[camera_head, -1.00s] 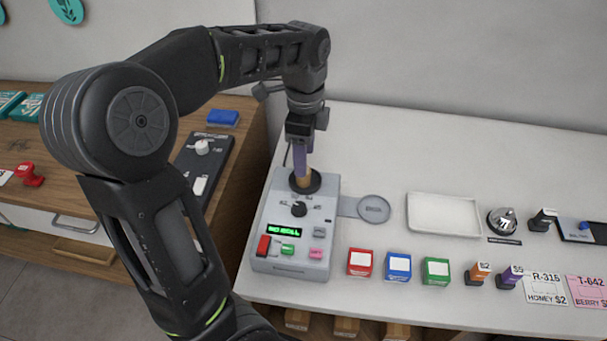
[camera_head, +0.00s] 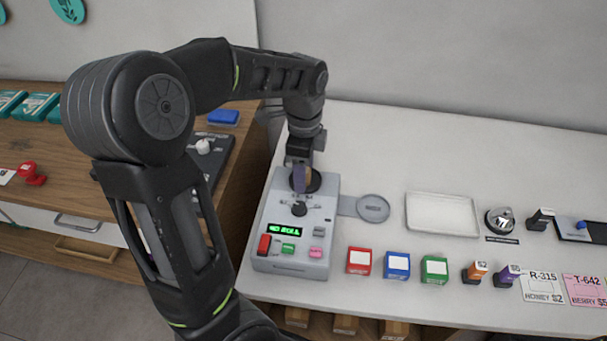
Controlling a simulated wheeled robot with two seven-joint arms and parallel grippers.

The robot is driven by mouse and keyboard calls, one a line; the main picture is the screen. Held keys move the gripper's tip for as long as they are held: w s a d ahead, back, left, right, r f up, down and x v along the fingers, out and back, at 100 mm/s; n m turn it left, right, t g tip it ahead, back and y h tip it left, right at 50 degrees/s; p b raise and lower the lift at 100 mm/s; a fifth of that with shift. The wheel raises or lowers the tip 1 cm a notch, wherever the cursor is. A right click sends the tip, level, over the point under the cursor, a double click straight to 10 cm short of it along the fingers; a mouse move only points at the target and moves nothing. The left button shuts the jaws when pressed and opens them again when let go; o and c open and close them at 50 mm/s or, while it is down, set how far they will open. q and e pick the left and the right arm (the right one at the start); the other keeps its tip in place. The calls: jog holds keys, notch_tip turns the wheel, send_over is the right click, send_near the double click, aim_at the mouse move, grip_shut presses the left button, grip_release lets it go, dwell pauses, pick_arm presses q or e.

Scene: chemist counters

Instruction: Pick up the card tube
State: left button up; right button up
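The card tube (camera_head: 308,174) is a small tan piece standing in the black round socket at the back of the grey machine (camera_head: 268,208). It is mostly hidden by my gripper. My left gripper (camera_head: 301,185) points straight down over the socket, its purple-grey fingers low at the tube. One finger covers the tube's left part, and I cannot tell whether the fingers press on it. My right gripper is not in view.
The machine has a dial, a green display and coloured buttons. A round grey plate (camera_head: 373,208) is on its right, then a white tray (camera_head: 442,213) and a bell (camera_head: 500,221). Red, blue and green boxes (camera_head: 397,266) and stamps line the front. The counter behind is clear.

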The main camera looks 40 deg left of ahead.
pick_arm(q)
jog(key=shift+c, duration=0.2)
grip_shut()
dwell(0.6)
